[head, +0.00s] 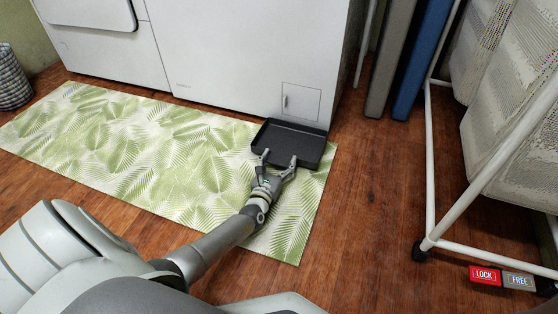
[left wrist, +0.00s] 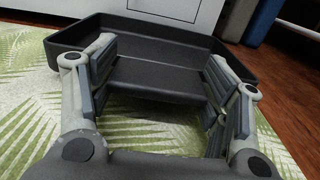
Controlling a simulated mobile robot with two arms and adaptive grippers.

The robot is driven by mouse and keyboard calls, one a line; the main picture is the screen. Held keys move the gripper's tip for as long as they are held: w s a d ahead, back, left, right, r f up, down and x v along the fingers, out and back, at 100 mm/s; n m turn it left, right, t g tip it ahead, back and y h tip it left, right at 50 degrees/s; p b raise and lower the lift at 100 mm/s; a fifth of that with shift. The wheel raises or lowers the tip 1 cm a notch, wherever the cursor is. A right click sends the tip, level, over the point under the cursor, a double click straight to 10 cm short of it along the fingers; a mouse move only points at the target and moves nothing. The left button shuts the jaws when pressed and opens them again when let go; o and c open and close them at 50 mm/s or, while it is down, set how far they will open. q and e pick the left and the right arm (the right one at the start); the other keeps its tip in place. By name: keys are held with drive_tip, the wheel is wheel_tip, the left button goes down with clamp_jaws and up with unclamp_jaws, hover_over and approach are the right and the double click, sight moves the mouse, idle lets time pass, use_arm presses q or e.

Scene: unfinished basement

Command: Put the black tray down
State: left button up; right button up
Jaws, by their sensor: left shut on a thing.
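The black tray (head: 296,139) is a shallow rectangular tray with raised walls, near the right end of the leafy mat and in front of the white appliance. It also shows in the left wrist view (left wrist: 160,78), open side up and roughly level. My left gripper (head: 279,161) is shut on the tray's near part, with its fingers on either side of it in the left wrist view (left wrist: 158,88). The tray is low over or on the mat; I cannot tell whether its underside touches. My right gripper is not in view.
The green leaf-patterned mat (head: 140,147) lies on the wood floor (head: 370,205). A white appliance (head: 240,55) with a small square hatch (head: 301,101) stands just behind the tray. A white-framed rack on wheels (head: 430,165) stands at right. Open floor lies between mat and rack.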

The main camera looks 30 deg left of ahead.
use_arm(q)
drive_tip(key=shift+f, duration=0.2)
drive_tip(key=o, duration=1.1)
drive_tip(key=shift+c, duration=0.2)
drive_tip(key=shift+r, duration=0.1)
